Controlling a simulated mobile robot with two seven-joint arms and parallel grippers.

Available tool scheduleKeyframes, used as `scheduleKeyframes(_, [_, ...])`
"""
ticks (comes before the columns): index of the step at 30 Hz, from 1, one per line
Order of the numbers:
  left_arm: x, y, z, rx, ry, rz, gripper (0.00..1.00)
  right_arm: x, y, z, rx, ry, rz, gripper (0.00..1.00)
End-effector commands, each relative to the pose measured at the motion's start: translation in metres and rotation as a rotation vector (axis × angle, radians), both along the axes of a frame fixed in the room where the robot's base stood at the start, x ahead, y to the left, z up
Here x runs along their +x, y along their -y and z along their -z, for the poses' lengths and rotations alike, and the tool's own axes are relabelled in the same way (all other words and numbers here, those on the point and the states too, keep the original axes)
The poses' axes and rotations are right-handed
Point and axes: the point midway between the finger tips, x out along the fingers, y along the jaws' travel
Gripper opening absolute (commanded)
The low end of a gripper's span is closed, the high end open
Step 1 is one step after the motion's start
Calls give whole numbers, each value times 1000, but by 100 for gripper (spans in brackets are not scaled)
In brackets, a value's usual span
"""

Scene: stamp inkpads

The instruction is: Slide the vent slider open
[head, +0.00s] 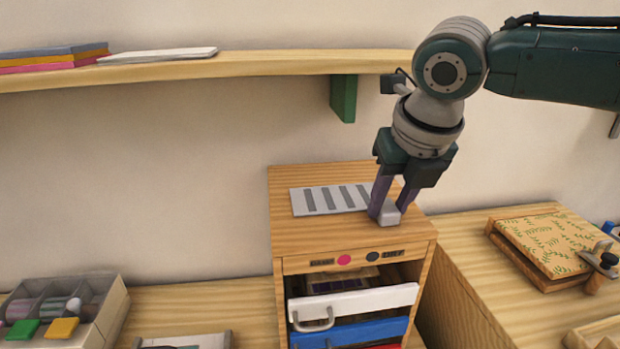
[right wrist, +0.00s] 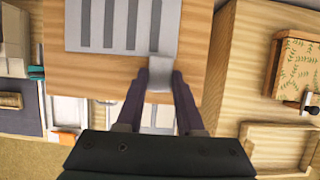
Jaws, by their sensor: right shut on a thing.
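The vent (head: 331,199) is a light grey plate with several dark slots on top of the wooden drawer cabinet (head: 288,235). The slots look dark in both views. At its right end is a small grey slider tab (head: 390,215). My right gripper (head: 387,212) reaches down from above with its fingers shut on this tab. In the right wrist view the tab (right wrist: 160,68) sits between the two fingertips, beside the vent's corner (right wrist: 120,25). My left gripper is not in view.
Below the cabinet top, a white drawer front (head: 360,302) stands pulled out above a blue one (head: 360,332). A shelf (head: 210,69) with a green bracket (head: 343,98) runs behind. A patterned box (head: 545,242) lies right; a grey organizer (head: 110,310) stands left.

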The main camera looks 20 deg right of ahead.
Motion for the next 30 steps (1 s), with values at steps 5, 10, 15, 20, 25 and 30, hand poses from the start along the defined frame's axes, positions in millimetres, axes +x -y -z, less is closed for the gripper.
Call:
scheduleKeyframes(5, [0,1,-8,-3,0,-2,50,6,-24,-2,2,0,-1,0])
scheduleKeyframes(10, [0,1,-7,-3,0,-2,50,6,-25,-1,1,1,0,0])
scheduleKeyframes(15, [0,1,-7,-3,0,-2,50,6,-25,-1,0,2,0,42])
scheduleKeyframes(20, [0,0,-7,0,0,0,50,6,-25,0,0,1,0,60])
scheduleKeyframes(25, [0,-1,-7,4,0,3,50,6,-24,0,0,1,0,68])
scheduleKeyframes(30, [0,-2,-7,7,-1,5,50,5,-24,-1,0,1,0,68])
